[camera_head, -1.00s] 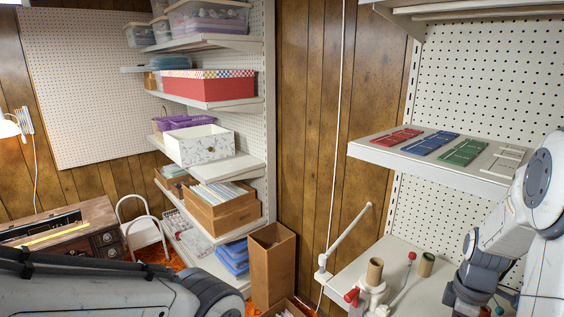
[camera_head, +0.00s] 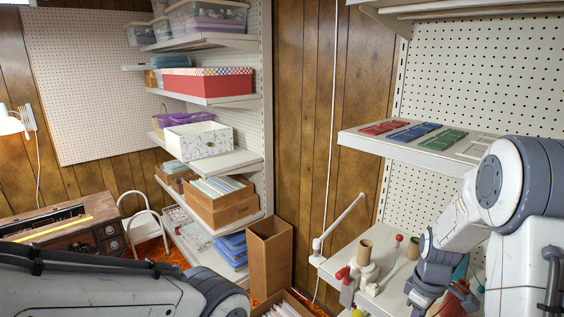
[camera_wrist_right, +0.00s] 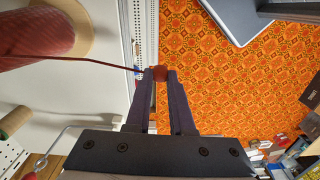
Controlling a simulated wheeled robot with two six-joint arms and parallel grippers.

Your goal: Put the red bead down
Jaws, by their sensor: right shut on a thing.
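The red bead (camera_wrist_right: 160,74) is between the fingertips of my right gripper (camera_wrist_right: 160,80), which is shut on it. A thin dark red line runs from near the fingertips to the left edge of the right wrist view. Below the fingertips lies the orange patterned carpet, beside a white shelf edge. In the head view my right wrist (camera_head: 428,276) is over the lower right shelf; its fingertips and the bead cannot be made out there. My left arm (camera_head: 120,285) shows at the lower left, but its gripper is out of view.
Red, blue and green trays lie on the upper shelf (camera_head: 400,152). A large rounded red thing (camera_wrist_right: 30,28) is near the gripper. A tall brown box (camera_head: 270,260) stands left.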

